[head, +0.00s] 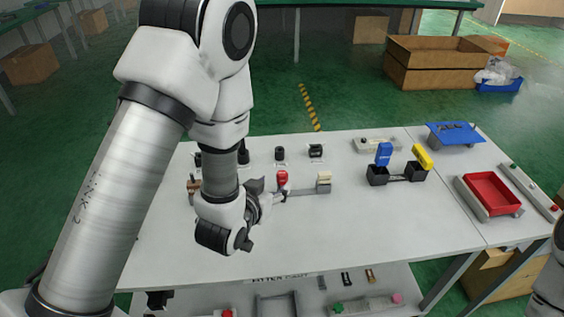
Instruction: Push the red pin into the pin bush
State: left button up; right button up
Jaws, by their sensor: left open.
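The red pin (282,177) shows as a small red knob at the left end of a grey bar fixture (304,191) near the middle of the table. A cream block on a grey post (324,181) stands at the fixture's right end. I cannot clearly make out the pin bush. My left gripper (268,190) is open, just left of the red pin and pointing right toward it. I cannot tell whether its fingers touch the pin or the fixture. My left arm covers much of the table's left side. My right gripper is out of view.
Small black fixtures (280,153) line the table's back. Right of the pin stand black boxes with a blue lever (384,154) and a yellow lever (423,157). A red tray (491,194) lies farther right. The table's front middle (350,230) is clear.

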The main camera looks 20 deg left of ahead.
aim_at(280, 178)
pick_arm(q)
jog(key=shift+w+a+f+b, duration=0.2)
jog(key=shift+w+f+b, duration=0.3)
jog(key=shift+w+b, duration=0.4)
jog(key=b, duration=0.3)
jog(key=shift+w+d, duration=0.1)
jog(key=shift+d, duration=0.1)
jog(key=shift+w+b, duration=0.2)
jog(key=shift+b, duration=0.15)
jog(key=x, duration=0.3)
jog(key=p+x, duration=0.1)
jog(key=x, duration=0.1)
jog(key=shift+w+a+f, duration=0.1)
jog(key=shift+w+a, duration=0.05)
jog(key=shift+a, duration=0.15)
grip_shut()
